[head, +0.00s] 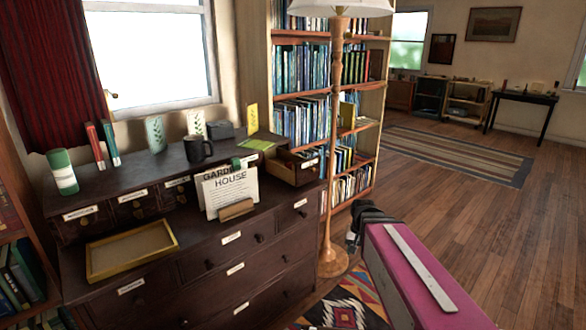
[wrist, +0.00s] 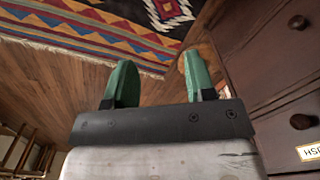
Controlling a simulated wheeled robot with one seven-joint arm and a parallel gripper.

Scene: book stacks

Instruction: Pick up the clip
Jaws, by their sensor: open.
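A small dark green piece that looks like the clip (head: 237,163) shows at the top edge of a printed card (head: 230,190) in the head view. The card reads "GARDEN HOUSE" and leans in a small wooden holder (head: 236,210) on the dresser. The clip is too small to make out in detail. My gripper (wrist: 160,80) is open and empty, with two green fingers apart in the wrist view. In the head view it is at the far end of my pink arm, right of the dresser and well away from the clip. The clip is not in the wrist view.
The dark dresser (head: 215,245) holds a wooden tray (head: 132,250), a black mug (head: 198,148), a green-and-white canister (head: 62,172) and several upright books. Open wooden floor (head: 450,210) lies to the right.

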